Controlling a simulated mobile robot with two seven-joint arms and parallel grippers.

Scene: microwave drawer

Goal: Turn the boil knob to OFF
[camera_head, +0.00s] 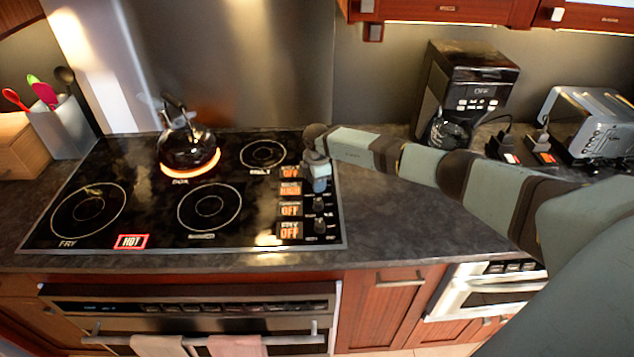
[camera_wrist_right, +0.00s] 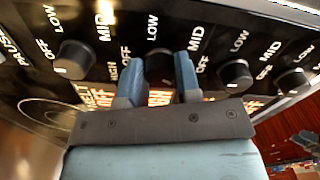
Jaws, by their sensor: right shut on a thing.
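The boil knob (camera_wrist_right: 158,66) is a dark round knob on the black control panel. In the right wrist view my right gripper (camera_wrist_right: 160,78) is shut on it, with one blue finger on each side. In the head view the right gripper (camera_head: 320,184) is over the upper part of the knob column and hides the boil knob. The boil display (camera_head: 291,189) is lit orange and appears to read HIGH. A dark kettle (camera_head: 186,148) stands on the boil burner, whose ring (camera_head: 192,172) glows orange. My left gripper is not in view.
Other knobs flank the held one: the melt knob (camera_wrist_right: 74,60) on one side, two more (camera_wrist_right: 235,75) on the other. Their displays (camera_head: 290,230) read OFF. A coffee maker (camera_head: 465,90) and toaster (camera_head: 590,120) stand right. A utensil holder (camera_head: 62,128) stands left.

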